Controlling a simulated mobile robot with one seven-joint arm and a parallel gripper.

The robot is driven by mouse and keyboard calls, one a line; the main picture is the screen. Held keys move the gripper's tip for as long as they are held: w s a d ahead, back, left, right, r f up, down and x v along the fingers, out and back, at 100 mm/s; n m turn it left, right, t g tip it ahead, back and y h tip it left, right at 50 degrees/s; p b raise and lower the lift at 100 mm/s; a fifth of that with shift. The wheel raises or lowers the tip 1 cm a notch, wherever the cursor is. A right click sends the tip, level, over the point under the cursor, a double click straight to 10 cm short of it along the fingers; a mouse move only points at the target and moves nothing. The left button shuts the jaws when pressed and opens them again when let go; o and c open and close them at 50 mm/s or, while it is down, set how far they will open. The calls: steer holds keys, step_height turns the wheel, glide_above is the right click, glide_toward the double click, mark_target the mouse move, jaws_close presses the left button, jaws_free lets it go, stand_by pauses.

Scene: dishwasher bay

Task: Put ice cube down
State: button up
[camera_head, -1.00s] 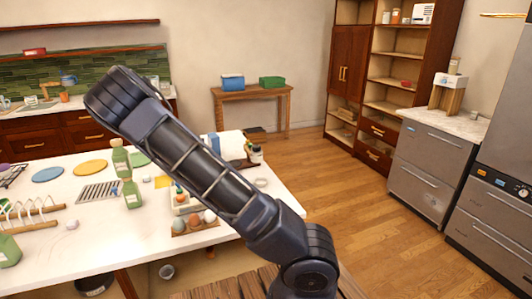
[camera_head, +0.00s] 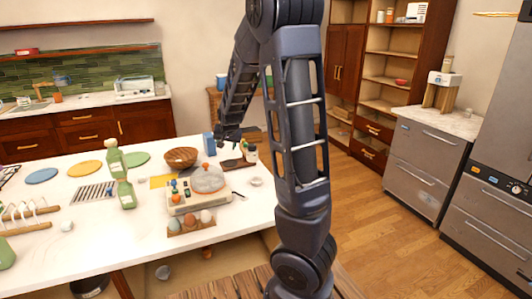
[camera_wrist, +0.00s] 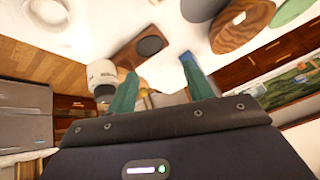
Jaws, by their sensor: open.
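My gripper (camera_head: 228,138) hangs over the back right part of the white table, near a blue box (camera_head: 209,144) and a dark board (camera_head: 238,163). In the wrist view, its two green fingers stand apart with nothing visible held between them (camera_wrist: 160,85). I cannot make out an ice cube for certain. A small whitish lump (camera_head: 67,226) lies on the table at the left, too small to identify.
A wooden bowl (camera_head: 181,157), a tray-like box (camera_head: 199,196) with a grey lump, green bottles (camera_head: 125,194) and an egg holder (camera_head: 191,224) crowd the table (camera_head: 110,240). A white jar (camera_wrist: 102,73) stands near the fingers. Floor at the right is clear.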

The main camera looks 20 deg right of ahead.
steer(key=s+d+r+n, duration=0.1)
steer(key=s+r, duration=0.3)
steer(key=s, duration=0.8)
steer(key=s+d+r+n+g, duration=0.1)
steer(key=s+r, duration=0.3)
steer(key=s, duration=0.7)
steer(key=s+d+r+n+g, duration=0.1)
steer(key=s+r, duration=0.3)
steer(key=s, duration=0.8)
steer(key=shift+s+d+n, duration=0.3)
steer(key=shift+n, duration=0.4)
steer(key=shift+o, duration=0.5)
